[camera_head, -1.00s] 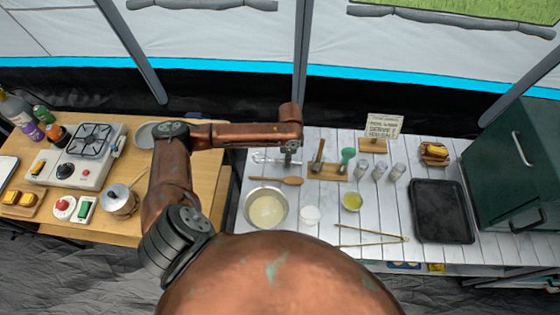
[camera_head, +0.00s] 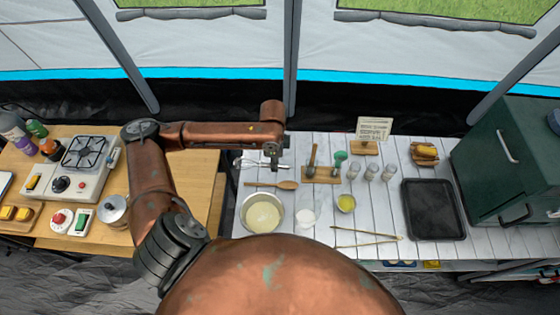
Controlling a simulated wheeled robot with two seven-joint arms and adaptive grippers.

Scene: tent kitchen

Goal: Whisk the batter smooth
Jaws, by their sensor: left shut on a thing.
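A wire whisk (camera_head: 248,162) lies sideways at the back left of the white slatted table, its wires pointing left. My left gripper (camera_head: 271,164) comes down over it from above and is shut on its handle; the fingers are small and partly hidden. I cannot tell whether the whisk touches the table. A metal bowl (camera_head: 243,221) with pale yellow batter (camera_head: 263,217) stands nearer to me, below the whisk in the picture and apart from it. My right gripper is not in view.
A wooden spoon (camera_head: 270,185) lies between whisk and bowl. A white cup (camera_head: 305,214), a small yellow-filled bowl (camera_head: 346,203) and tongs (camera_head: 365,237) are right of the bowl. A wooden utensil rack (camera_head: 321,175), several glass jars (camera_head: 370,172) and a black tray (camera_head: 433,209) stand farther right.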

